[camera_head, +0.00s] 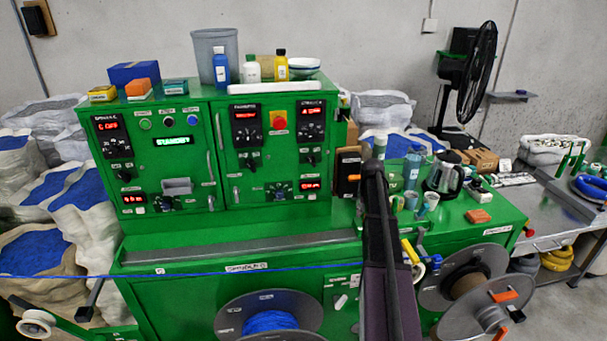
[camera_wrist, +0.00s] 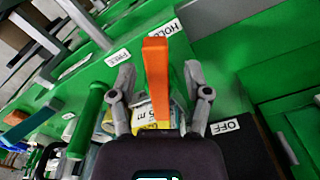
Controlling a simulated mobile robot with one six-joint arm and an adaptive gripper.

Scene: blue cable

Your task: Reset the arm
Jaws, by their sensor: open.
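My gripper (camera_wrist: 161,75) shows in the wrist view with its two grey fingers spread apart. An orange lever (camera_wrist: 157,80) stands up between the fingers, with a gap visible on each side, so nothing looks clamped. Labels reading HOLD (camera_wrist: 163,29), FREE (camera_wrist: 118,57) and OFF (camera_wrist: 225,126) surround it on green surfaces. In the head view my dark arm reaches up in front of the right part of the green machine (camera_head: 180,253). My gripper cannot be made out there.
A blue cable (camera_head: 300,269) runs across the machine's front above a spool of blue cable (camera_head: 270,320). Bottles, cups and a kettle (camera_head: 443,176) crowd the right-hand top. Large reels (camera_head: 490,302) stand at lower right. A green handle (camera_wrist: 86,120) is left of my gripper.

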